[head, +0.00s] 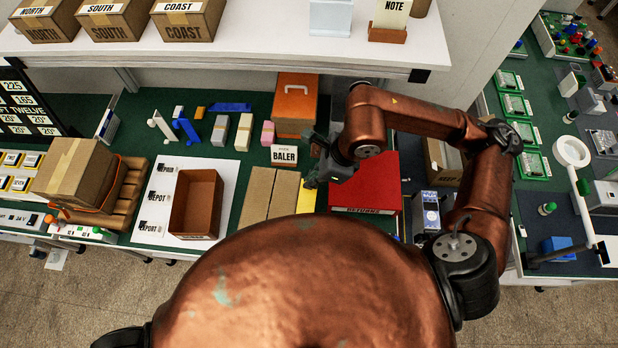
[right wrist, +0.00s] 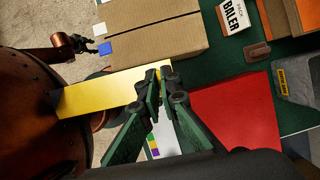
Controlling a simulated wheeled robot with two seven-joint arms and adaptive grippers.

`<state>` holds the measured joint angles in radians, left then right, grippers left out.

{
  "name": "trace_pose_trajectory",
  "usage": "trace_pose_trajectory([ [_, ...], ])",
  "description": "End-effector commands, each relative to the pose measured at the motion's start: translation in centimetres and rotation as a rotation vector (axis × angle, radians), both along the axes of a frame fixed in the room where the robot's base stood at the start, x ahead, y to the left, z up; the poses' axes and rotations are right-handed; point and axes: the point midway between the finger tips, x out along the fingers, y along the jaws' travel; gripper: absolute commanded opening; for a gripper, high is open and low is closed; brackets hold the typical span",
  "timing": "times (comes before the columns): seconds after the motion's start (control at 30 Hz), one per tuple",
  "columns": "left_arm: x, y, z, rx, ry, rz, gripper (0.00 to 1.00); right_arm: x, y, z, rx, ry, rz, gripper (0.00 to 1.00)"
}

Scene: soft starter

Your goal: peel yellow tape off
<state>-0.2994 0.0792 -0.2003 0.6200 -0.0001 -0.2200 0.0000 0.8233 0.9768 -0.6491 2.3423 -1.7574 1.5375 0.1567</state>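The yellow tape (right wrist: 105,93) is a wide flat strip in the right wrist view, running from the left to my right gripper. In the head view it shows as a yellow patch (head: 307,200) at the right edge of a closed brown carton (head: 272,196). The carton (right wrist: 150,35) has a seam along its top. My right gripper (right wrist: 160,73) has its fingertips together on the tape's end, beside the carton. In the head view this gripper (head: 314,176) is partly hidden by its own wrist. A small dark gripper, seemingly my left (right wrist: 88,45), shows near the carton's end; its fingers are unclear.
A red box (head: 365,185) lies right of the carton. A "BALER" sign (head: 285,155) and an orange box (head: 296,105) stand behind. An open brown box (head: 218,204) is on the left. A white shelf (head: 250,50) overhangs the back.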

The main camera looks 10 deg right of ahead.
Motion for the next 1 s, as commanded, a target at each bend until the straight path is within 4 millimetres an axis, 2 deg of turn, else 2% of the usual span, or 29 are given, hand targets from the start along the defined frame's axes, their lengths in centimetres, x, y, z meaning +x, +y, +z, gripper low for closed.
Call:
trace_pose_trajectory([
  [1.0,0.0,0.1,1.3,0.001,0.000,0.000,0.40,0.0,0.0,3.0,0.000,0.000,0.000,0.00],
])
